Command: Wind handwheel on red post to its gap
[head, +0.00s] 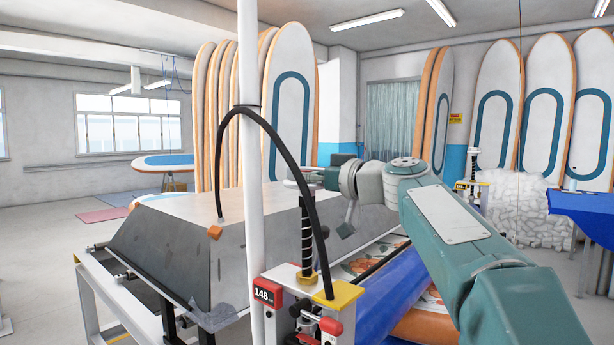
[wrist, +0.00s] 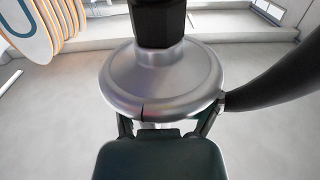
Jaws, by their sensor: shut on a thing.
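The handwheel (wrist: 165,82) is a smooth silver disc with a black hub (wrist: 158,22), filling the middle of the wrist view. A short dark mark shows on its near rim. My gripper (wrist: 166,118) is shut on the near rim, one finger at each side. In the head view my gripper (head: 318,180) is at the top of a black threaded screw (head: 307,232), where the wheel is small and partly hidden. The screw stands on a post with a yellow cap (head: 338,294). A red display (head: 267,296) reading 148 is beside it.
A large grey box-shaped table (head: 180,250) is at left. A blue roller (head: 385,298) lies below my arm. Boards (head: 290,90) line the back.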

